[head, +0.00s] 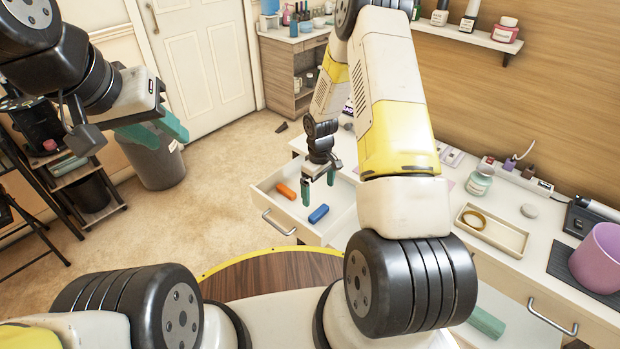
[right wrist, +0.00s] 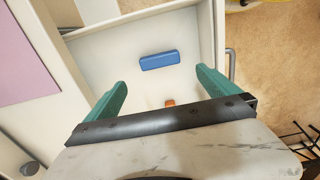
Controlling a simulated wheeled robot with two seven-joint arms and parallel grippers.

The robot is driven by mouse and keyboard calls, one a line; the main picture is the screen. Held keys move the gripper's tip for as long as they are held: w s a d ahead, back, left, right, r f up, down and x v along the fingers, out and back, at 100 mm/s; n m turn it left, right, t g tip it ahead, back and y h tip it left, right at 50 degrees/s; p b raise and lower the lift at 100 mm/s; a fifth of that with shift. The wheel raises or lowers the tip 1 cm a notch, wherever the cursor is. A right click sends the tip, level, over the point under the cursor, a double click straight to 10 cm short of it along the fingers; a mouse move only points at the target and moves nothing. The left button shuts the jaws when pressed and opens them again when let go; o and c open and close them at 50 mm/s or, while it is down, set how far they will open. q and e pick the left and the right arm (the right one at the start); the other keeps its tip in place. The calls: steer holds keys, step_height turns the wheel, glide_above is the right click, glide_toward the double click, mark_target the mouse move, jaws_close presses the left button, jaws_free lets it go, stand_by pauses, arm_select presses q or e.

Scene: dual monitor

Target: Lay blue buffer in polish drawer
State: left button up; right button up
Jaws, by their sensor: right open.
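The blue buffer (head: 318,214) lies in an open white drawer (head: 285,230), near its front. An orange block (head: 286,190) lies in the same drawer, to its left. My right gripper (head: 318,191) is open and empty, pointing down above this drawer. In the right wrist view, the blue buffer (right wrist: 160,60) lies beyond the open fingertips (right wrist: 162,82), apart from them. The orange block (right wrist: 170,103) is partly hidden by my gripper there. My left gripper (head: 154,130) is open and empty, high at the left, away from the desk. No label marks the polish drawer.
A second drawer stands open at lower right, with a teal block (head: 487,322) inside. The desk holds a tray with a ring (head: 490,236), a jar (head: 479,182) and a purple cup (head: 598,258). My right arm hides part of the desk. A bin (head: 155,163) stands left.

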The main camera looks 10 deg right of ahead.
steer(key=s+r+m+t, duration=0.1)
steer(key=s+r+m, duration=0.15)
steer(key=r, duration=1.05)
steer(key=s+r+m+t, duration=0.1)
steer(key=s+r+t, duration=0.15)
steer(key=r, duration=1.15)
steer(key=s+a+r+m+t+y, duration=0.1)
steer(key=s+r, duration=0.6)
steer(key=s, duration=0.2)
steer(key=s+a+r+m+t+y, duration=0.1)
steer(key=s+r+m, duration=0.1)
steer(key=s+r, duration=0.5)
steer(key=s, duration=0.3)
steer(key=shift+s+t, duration=0.15)
steer(key=shift+t, duration=0.2)
steer(key=shift+m, duration=0.25)
